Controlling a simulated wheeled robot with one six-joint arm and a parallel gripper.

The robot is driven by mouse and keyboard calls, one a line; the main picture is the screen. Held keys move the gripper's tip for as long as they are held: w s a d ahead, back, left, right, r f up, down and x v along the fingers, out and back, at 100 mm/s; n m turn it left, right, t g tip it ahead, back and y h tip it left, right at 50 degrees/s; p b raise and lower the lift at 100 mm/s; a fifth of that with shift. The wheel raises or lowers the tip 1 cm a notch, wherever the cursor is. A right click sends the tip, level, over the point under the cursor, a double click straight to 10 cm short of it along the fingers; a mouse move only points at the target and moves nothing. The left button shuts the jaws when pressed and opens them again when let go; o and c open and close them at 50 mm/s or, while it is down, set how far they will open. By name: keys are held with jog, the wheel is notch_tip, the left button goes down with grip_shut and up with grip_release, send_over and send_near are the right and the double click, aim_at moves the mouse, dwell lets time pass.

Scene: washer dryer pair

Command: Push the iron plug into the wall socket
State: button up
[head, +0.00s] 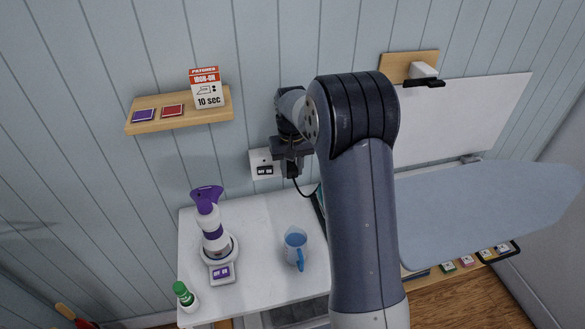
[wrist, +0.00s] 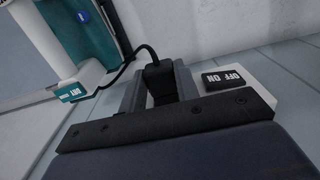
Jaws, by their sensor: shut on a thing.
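The black iron plug (head: 293,171) is between the fingers of my gripper (head: 291,153) at the wall. In the wrist view the plug (wrist: 158,80) sits between the two grey fingers of my gripper (wrist: 160,85), which are shut on it. The white wall socket (head: 262,157) has a dark switch at its lower left. My gripper covers its right part. In the wrist view the socket plate (wrist: 237,93) shows right of the fingers, with an OFF/ON switch. The plug's front is hidden, so I cannot tell whether it touches or enters the socket. A black cord hangs from it.
A wooden shelf (head: 180,108) is left, an ironing board (head: 480,210) right. A teal object (wrist: 85,35) stands beside the cord.

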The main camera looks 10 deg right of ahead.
jog(key=shift+w+p, duration=0.3)
jog(key=shift+w, duration=0.2)
dwell(0.4)
jog(key=o, duration=1)
jog(key=shift+r, duration=0.1)
notch_tip(320, 180, up, 11)
jog(key=shift+f+b, duration=0.2)
jog(key=shift+b, duration=0.7)
notch_tip(320, 180, down, 11)
jog(key=shift+r+p, duration=0.1)
jog(key=shift+p, duration=0.8)
jog(key=shift+s, duration=0.15)
